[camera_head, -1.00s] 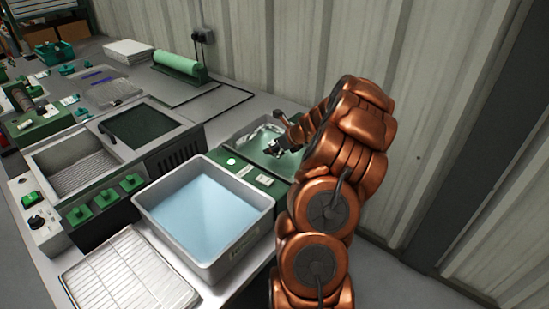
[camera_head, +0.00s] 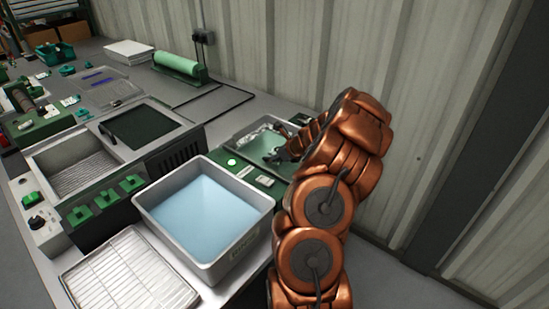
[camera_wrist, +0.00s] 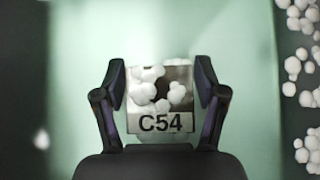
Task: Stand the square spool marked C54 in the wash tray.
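The square spool marked C54 (camera_wrist: 160,124) shows in the wrist view, its dark lettering facing the camera and white foam clumps over its upper part. It is in a small grey tray of green liquid (camera_head: 242,133) beside the wall. My gripper (camera_wrist: 160,85) is open around it, one finger close on each side. In the head view my gripper (camera_head: 285,153) is low over that tray, and the arm hides the spool. A larger grey tray of pale blue liquid (camera_head: 262,198) stands in front; its front label is too blurred to read, so I cannot confirm it is the wash tray.
White foam lumps (camera_wrist: 302,70) lie along the right in the wrist view. A wire drying rack (camera_head: 128,277) lies at the bench front. A sink (camera_head: 42,158) and green control blocks (camera_head: 107,197) are left of the blue tray. The wall is close behind.

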